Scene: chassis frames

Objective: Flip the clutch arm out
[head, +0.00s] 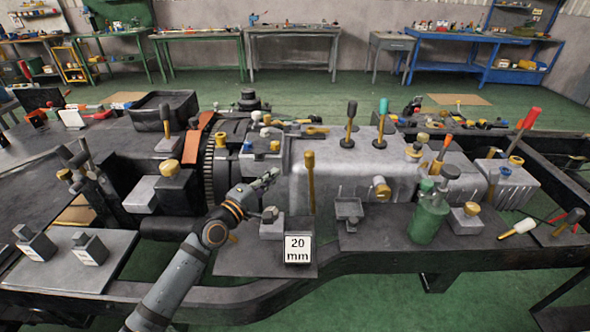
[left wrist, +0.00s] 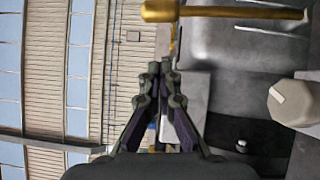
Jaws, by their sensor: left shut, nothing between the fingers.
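My left gripper (head: 268,176) reaches in over the chassis frame, its fingers shut and empty. An upright brass lever (head: 310,184) stands just right of its fingertips, in front of the silver gearbox housing; it is likely the clutch arm, though no label confirms this. In the left wrist view, the shut fingertips (left wrist: 160,68) point toward a brass bar (left wrist: 235,13) across the top, which looks like the same lever. A gap shows between the fingers and the bar. My right gripper is not in view.
A toothed flywheel ring (head: 209,160) lies left of the gripper. A green bottle (head: 428,218) stands at right. Black-knobbed and teal-knobbed levers (head: 382,122) rise behind.

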